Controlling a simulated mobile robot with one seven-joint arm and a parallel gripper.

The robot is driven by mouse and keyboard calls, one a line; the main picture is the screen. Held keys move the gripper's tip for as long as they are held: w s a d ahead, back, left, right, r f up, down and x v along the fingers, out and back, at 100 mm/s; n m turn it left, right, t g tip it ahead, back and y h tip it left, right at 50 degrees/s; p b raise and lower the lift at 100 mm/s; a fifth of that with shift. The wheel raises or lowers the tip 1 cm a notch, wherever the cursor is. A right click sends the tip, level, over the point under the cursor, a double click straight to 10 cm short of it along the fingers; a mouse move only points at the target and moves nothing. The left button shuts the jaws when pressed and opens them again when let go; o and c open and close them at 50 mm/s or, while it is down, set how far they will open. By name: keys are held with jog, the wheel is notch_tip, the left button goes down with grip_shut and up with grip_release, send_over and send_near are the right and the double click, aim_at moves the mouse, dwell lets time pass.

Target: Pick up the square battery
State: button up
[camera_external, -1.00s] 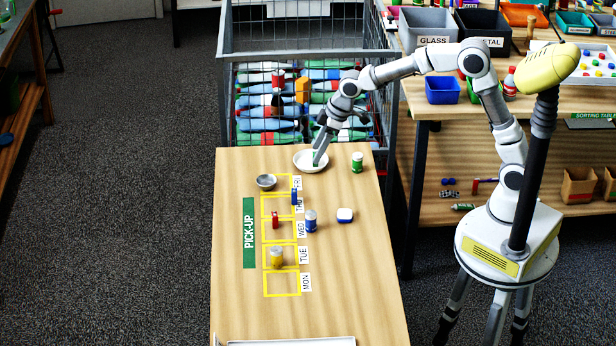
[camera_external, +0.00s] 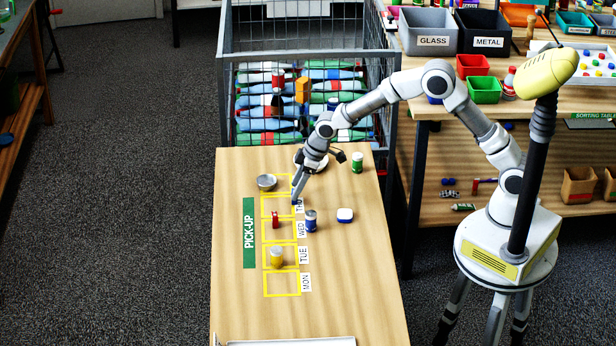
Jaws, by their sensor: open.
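My gripper (camera_external: 297,193) is open and points down over the table, with its fingertips beside the THU label. A small upright blue block (camera_external: 294,202), which looks like the square battery, is at the fingertips and mostly hidden by them. I cannot tell whether the fingers touch it or stand around it. A small red upright item (camera_external: 276,220) stands in the WED square, to the lower left of my gripper.
A blue-grey cylinder (camera_external: 310,221) stands close below my gripper. The table's front (camera_external: 340,300) is clear.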

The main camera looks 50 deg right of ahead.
jog(key=shift+x, duration=1.05)
grip_shut()
